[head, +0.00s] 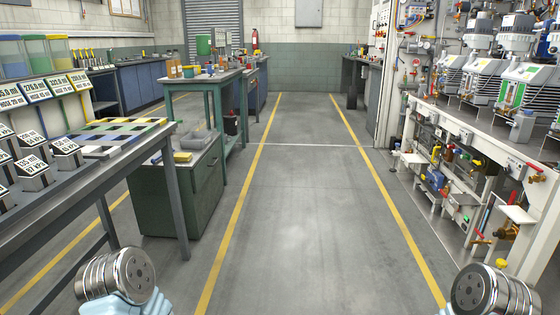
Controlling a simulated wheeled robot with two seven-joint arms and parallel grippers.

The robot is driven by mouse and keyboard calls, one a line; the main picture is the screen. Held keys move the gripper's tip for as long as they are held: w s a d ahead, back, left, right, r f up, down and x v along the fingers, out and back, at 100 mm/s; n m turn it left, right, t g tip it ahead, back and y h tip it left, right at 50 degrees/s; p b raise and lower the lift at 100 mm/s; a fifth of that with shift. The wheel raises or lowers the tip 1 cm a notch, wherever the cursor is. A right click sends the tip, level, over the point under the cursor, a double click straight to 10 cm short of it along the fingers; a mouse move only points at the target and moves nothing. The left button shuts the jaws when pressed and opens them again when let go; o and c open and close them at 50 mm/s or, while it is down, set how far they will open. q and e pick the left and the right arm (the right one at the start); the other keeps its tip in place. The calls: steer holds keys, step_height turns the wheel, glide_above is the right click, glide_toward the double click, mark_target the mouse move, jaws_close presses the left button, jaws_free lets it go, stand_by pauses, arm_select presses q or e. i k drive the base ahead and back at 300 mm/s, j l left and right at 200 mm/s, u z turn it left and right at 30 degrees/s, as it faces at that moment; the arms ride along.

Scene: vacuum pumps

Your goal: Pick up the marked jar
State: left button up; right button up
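Smaller amber jars (172,68) stand on the green-framed bench further back. I cannot make out a mark singling out any one jar. The round metal ends of my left arm and my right arm show at the bottom left and bottom right corners. No gripper fingers show on either, and neither end is near the jars.
A dark table (120,164) on the left carries labelled blocks (33,163) and a tray of coloured squares. A green cabinet (185,205) stands beyond it. A white pump rig (455,125) lines the right. The floor aisle (305,205) between yellow lines is clear.

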mark_target(203, 124)
steer(key=i+l, duration=0.1)
steer(key=i, duration=2.4)
steer(key=j+u, duration=0.05)
steer(key=j, duration=0.05)
